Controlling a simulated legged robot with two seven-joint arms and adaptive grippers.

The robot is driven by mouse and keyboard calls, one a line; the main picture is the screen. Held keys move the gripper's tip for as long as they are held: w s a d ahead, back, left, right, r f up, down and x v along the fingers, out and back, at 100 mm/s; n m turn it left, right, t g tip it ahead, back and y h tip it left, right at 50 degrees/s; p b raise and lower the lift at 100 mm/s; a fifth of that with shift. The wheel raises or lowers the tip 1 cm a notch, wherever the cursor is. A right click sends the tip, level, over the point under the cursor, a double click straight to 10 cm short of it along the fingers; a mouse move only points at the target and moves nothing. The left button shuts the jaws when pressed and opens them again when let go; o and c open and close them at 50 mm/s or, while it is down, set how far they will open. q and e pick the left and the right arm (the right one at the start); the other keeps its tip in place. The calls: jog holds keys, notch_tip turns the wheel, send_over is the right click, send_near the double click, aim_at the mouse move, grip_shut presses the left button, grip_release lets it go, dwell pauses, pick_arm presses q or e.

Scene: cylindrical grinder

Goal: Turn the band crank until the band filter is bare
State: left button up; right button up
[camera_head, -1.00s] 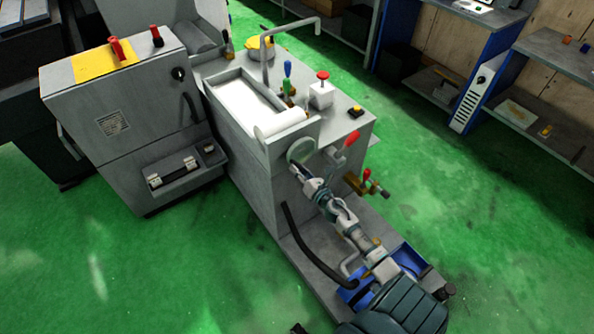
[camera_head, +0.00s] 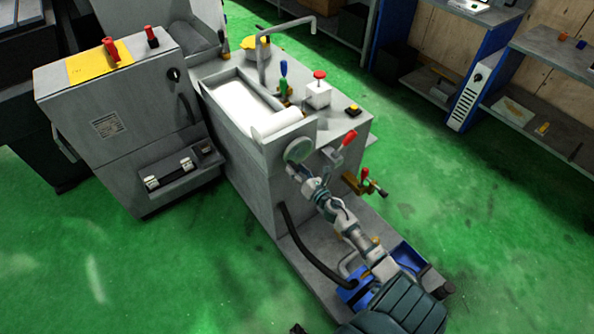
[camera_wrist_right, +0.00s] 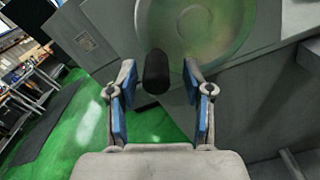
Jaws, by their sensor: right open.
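The band crank (camera_head: 299,149) is a round grey disc on the front face of the grey tank. In the right wrist view, the crank disc (camera_wrist_right: 205,25) fills the top, and its black handle (camera_wrist_right: 156,72) points toward me. My right gripper (camera_wrist_right: 158,66) is open, with a blue-padded finger on each side of the handle; contact cannot be made out. In the head view, my right gripper (camera_head: 293,169) is at the disc's lower edge. The band filter (camera_head: 243,104) on the tank top shows a white surface, with a white roll at its near end. My left gripper is not in view.
A red-handled lever (camera_head: 347,138) and a small red-handled valve (camera_head: 366,174) stick out right of the crank. A blue bin (camera_head: 409,256) lies below my right arm. A grey control cabinet (camera_head: 125,120) stands at left. Green floor is free around.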

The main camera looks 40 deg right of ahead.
jog(key=s+a, duration=0.1)
jog(key=s, duration=1)
jog(key=shift+s+a, duration=0.15)
jog(key=shift+s, duration=0.25)
jog(key=shift+f, duration=0.15)
